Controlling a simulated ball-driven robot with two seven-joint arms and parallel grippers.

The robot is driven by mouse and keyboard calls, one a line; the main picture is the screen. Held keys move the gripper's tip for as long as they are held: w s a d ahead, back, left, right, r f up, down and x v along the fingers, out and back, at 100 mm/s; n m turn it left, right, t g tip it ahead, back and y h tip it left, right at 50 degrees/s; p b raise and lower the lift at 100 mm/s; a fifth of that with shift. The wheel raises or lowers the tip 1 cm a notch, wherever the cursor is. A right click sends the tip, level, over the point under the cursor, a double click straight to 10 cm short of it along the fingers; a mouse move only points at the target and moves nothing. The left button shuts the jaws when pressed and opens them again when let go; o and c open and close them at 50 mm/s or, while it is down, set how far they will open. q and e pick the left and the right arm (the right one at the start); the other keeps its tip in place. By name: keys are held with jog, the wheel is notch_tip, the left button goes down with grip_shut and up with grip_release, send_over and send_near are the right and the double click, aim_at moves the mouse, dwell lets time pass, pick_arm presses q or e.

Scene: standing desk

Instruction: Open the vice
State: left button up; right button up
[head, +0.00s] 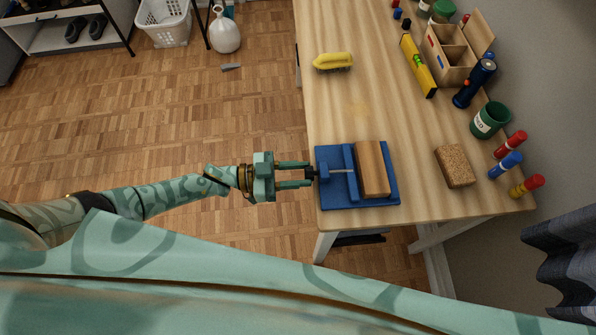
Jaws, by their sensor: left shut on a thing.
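The blue vice (333,194) sits at the near left edge of the wooden desk. A wooden block (372,169) lies between its jaws, touching or very close to the left jaw; I cannot tell how tightly it is held. A metal screw runs left from that jaw to a dark handle (312,174) at the desk edge. My left gripper (309,174) reaches in from the left, its two fingers shut on the handle. The fingertips partly hide the handle. My right gripper is not in view.
A yellow brush (333,61) lies farther back on the desk (370,105). A cork-like block (455,166), markers (511,144), a green tin (490,120), a flashlight (474,83), a yellow level (418,66) and a wooden organizer (452,52) line the right side. The desk middle is clear.

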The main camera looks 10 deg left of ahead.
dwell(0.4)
pick_arm(q)
jog(key=o, duration=1)
jog(key=b+v, duration=0.1)
jog(key=v, duration=1.5)
jog(key=shift+a, duration=0.2)
